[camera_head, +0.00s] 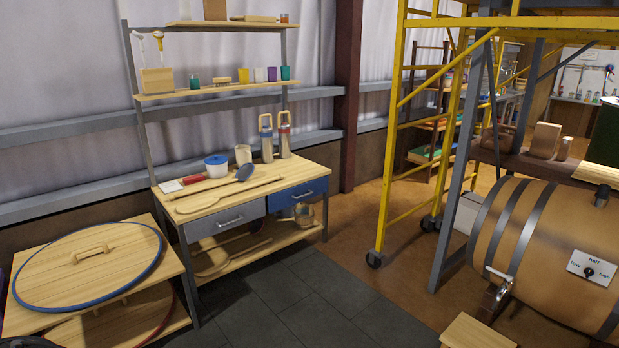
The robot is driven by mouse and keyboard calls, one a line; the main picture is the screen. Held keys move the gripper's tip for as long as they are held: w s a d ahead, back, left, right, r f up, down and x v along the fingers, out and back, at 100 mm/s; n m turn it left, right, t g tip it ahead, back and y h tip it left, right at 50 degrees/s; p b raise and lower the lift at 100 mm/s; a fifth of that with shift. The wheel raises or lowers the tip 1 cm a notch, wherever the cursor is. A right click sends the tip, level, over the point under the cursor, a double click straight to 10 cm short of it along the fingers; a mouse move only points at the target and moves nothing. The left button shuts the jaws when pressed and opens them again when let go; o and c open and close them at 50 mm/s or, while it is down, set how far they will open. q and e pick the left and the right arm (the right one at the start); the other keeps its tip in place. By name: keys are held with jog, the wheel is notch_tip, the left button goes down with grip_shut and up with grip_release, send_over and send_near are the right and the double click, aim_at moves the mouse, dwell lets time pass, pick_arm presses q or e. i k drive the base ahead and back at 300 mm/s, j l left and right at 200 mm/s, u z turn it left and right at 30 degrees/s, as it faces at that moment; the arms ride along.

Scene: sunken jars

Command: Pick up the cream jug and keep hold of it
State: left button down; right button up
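A small cream-coloured vessel that looks like the cream jug (243,155) stands upright at the back of the wooden workbench. It is between a white pot with a blue lid (216,167) and a steel flask with a beige top (266,140). It is small in view, so I cannot make out a handle or spout. Neither of my grippers shows in this view, and nothing is touching the vessel.
A second flask (284,140) stands at the right. Long wooden paddles (230,195) and a dark-headed spoon (244,173) lie in front. A shelf (215,89) hangs above. A yellow scaffold (386,150) and barrel (545,230) stand right. Dark floor (300,295) before the bench is clear.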

aim_at(242, 153)
jog(key=i+l, duration=0.1)
jog(key=i, duration=0.7)
jog(key=i+u, duration=0.15)
jog(key=i, duration=0.6)
jog(key=i+l+u, duration=0.1)
jog(key=i+u, duration=0.3)
jog(key=i+l+u, duration=0.25)
jog(key=i+u, duration=0.2)
jog(key=i+l+u, duration=0.85)
jog(key=k, duration=0.05)
